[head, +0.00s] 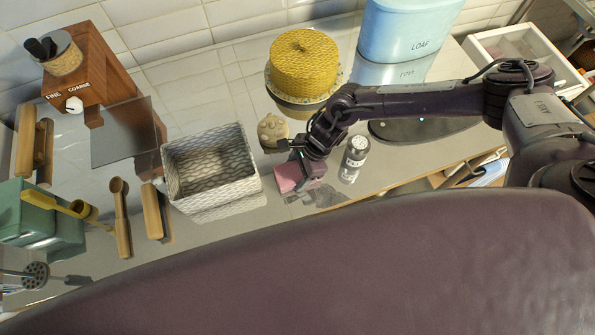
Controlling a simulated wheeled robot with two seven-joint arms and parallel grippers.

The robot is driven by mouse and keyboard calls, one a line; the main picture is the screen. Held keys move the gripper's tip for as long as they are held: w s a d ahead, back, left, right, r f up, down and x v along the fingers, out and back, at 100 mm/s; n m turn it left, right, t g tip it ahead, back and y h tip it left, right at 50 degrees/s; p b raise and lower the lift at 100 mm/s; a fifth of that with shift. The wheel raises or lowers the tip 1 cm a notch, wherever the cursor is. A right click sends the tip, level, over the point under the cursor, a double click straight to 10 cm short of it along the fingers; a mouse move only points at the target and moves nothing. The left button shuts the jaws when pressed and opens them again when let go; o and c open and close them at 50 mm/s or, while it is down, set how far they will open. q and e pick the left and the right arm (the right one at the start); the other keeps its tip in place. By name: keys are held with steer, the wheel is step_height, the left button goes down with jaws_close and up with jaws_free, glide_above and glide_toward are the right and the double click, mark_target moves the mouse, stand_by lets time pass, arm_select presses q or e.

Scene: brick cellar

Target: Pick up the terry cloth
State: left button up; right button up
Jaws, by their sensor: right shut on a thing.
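The terry cloth (288,178) is a small pink folded piece near the front edge of the counter, right of the white woven basket. My right gripper (301,172) reaches in from the right and is shut on it. The gripper hides part of the cloth. A dark reflection or shadow shows on the counter below and right of the cloth; I cannot tell whether the cloth touches the counter. My left gripper is not in view.
The woven basket (245,181) stands close left of the cloth. A shaker (353,158) is close right, a beige round item (272,131) just behind. A yellow cake (304,62) and blue loaf bin (408,30) stand further back. Wooden utensils (121,220) lie left.

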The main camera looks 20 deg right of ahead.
mark_target(297, 170)
step_height(297, 170, up, 20)
steer(key=b, duration=0.5)
steer(key=shift+b, duration=0.35)
steer(key=o, duration=0.3)
steer(key=c, duration=0.3)
